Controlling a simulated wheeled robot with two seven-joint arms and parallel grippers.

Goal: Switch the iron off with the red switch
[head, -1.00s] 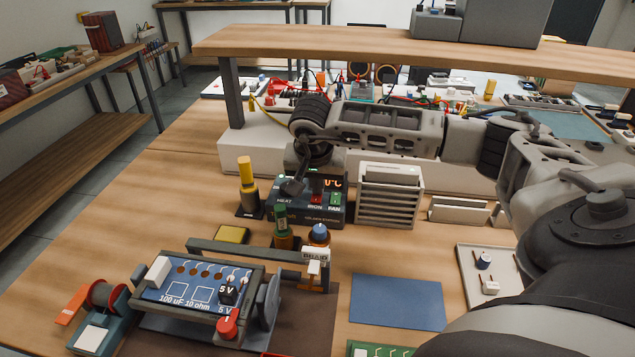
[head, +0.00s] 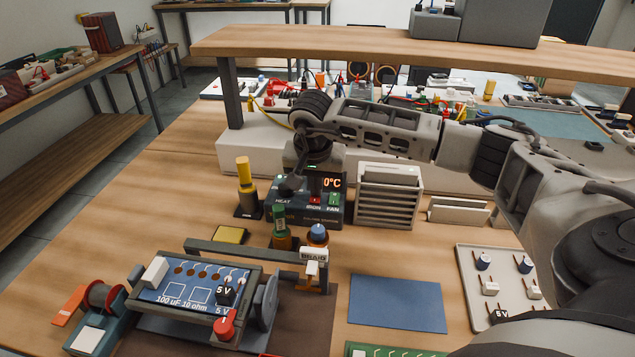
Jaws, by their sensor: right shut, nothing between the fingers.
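The dark soldering station (head: 322,218) stands at the back of the bench, below the shelf. Its display reads 0°C in orange. The red switch (head: 315,199), above the label IRON, shows on its front, partly dark around it. The green switch (head: 334,199), above FAN, is to its right. My right gripper (head: 289,190) is shut and empty, pointing down at the station's left part near the HEAT label, left of the red switch. I cannot tell whether it touches the station. My left gripper is not in view.
A yellow-handled tool (head: 246,178) stands left of the station, and a slatted grey box (head: 388,203) right of it. Green and blue-topped bottles stand in front. A circuit board in a holder (head: 195,288) and a blue mat (head: 398,303) lie nearer. The shelf (head: 420,42) spans above.

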